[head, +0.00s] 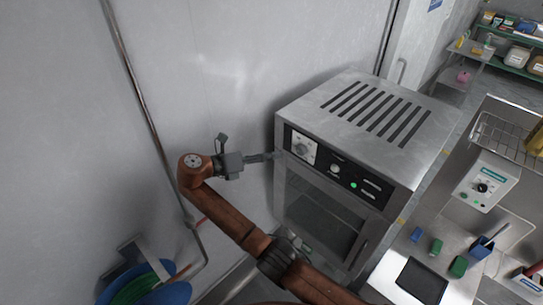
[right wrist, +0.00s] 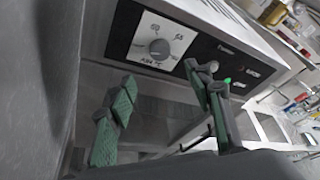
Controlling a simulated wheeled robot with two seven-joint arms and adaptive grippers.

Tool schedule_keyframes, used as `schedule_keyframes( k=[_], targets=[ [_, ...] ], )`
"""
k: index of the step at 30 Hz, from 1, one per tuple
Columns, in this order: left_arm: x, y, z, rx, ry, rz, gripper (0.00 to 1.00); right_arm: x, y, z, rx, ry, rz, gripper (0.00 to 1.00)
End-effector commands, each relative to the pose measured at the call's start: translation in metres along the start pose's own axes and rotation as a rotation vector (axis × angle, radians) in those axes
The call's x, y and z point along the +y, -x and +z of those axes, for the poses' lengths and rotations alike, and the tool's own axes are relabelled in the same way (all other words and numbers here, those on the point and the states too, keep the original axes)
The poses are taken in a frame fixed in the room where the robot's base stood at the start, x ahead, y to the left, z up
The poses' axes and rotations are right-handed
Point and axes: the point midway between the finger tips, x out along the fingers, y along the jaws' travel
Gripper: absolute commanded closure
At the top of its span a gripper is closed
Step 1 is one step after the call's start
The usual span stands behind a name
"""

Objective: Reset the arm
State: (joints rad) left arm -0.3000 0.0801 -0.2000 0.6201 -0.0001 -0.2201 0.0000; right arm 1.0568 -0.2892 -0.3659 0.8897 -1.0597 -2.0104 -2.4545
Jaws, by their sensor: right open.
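My right gripper (head: 266,157) is open and empty in the head view, at the front left edge of a steel oven-like machine (head: 300,112). The right wrist view shows its two green-padded fingers (right wrist: 160,80) spread apart. They are in front of the panel with the white-plated dial (right wrist: 160,48). The dial also shows in the head view (head: 301,148). I cannot tell whether a finger touches the panel. A smaller knob (head: 335,169) and a lit green light (head: 353,185) are to its right. My left gripper is not in view.
The machine's glass door (head: 318,216) looks shut below the panel. A grey wall (head: 220,60) is behind and left of my arm. A blue reel (head: 150,285) with green hose is at lower left. A steel counter (head: 385,285) with small blue and green items is at right.

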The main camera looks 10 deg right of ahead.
Motion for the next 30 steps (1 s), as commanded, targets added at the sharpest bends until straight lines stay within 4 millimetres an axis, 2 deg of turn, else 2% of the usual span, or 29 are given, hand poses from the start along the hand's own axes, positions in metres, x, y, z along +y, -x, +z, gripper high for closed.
schedule_keyframes(
  k=[11, 14, 16, 20, 23, 26, 30],
  targets=[
    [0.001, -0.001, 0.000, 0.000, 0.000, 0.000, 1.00, 0.001, -0.002, -0.001, 0.001, -0.001, 0.001, 0.53],
    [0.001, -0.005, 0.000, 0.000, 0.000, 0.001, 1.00, 0.014, -0.013, -0.011, 0.007, -0.008, 0.014, 0.53],
    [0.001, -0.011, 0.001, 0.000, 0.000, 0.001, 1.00, 0.033, -0.031, -0.028, 0.018, -0.024, 0.035, 0.53],
    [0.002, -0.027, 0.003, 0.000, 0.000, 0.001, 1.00, 0.086, -0.079, -0.078, 0.058, -0.082, 0.101, 0.53],
    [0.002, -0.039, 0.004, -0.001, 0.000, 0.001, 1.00, 0.129, -0.117, -0.126, 0.106, -0.142, 0.159, 0.53],
    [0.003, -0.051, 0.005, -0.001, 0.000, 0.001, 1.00, 0.167, -0.151, -0.178, 0.164, -0.211, 0.210, 0.53],
    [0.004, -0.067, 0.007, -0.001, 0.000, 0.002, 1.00, 0.215, -0.194, -0.259, 0.265, -0.317, 0.269, 0.53]
  ],
)
